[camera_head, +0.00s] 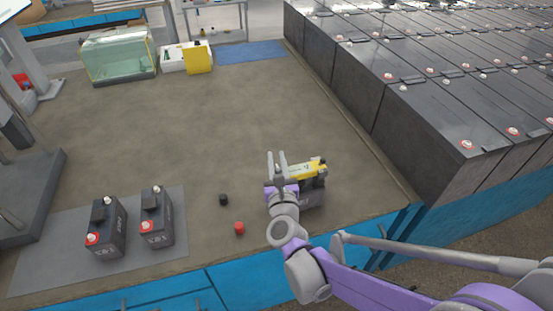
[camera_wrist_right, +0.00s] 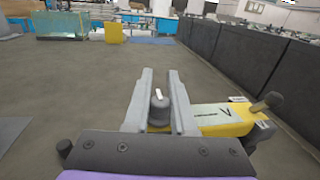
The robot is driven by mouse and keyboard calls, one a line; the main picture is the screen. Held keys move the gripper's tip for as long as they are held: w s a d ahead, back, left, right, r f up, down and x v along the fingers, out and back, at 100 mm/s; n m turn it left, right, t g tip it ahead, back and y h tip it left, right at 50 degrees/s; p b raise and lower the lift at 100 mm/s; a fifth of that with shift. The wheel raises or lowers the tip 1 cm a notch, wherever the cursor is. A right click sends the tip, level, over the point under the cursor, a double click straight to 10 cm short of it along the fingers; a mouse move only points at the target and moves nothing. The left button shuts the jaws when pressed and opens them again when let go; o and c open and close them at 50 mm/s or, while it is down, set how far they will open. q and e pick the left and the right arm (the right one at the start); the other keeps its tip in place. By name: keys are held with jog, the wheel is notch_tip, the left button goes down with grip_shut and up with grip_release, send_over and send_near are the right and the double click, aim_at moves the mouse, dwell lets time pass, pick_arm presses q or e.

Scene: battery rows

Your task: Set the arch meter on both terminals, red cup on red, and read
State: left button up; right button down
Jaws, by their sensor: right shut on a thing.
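The yellow meter (camera_head: 310,168) is at the right front of the bench, its face with a V mark showing in the right wrist view (camera_wrist_right: 222,115). My right gripper (camera_head: 277,160) is shut on a grey knob-like part (camera_wrist_right: 158,112) at the meter's left end. A dark block (camera_head: 314,192), seemingly a battery, stands under the meter, mostly hidden. Its terminals and the meter's cups are hidden, so I cannot tell whether they touch. A dark rounded end (camera_wrist_right: 268,103) sticks out at the meter's right. My left gripper is not in view.
A black cap (camera_head: 223,199) and a red cap (camera_head: 239,228) lie left of my right gripper. Two small batteries (camera_head: 104,229) (camera_head: 156,219) stand on a grey mat (camera_head: 50,275). Large black batteries (camera_head: 420,130) line the right side. The bench middle is clear.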

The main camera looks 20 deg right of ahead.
jog(key=shift+f, duration=0.5)
jog(key=c, duration=0.7)
grip_release()
jog(key=shift+o, duration=0.2)
jog(key=s+a, duration=0.1)
jog(key=s, duration=0.9)
jog(key=shift+s+a, duration=0.35)
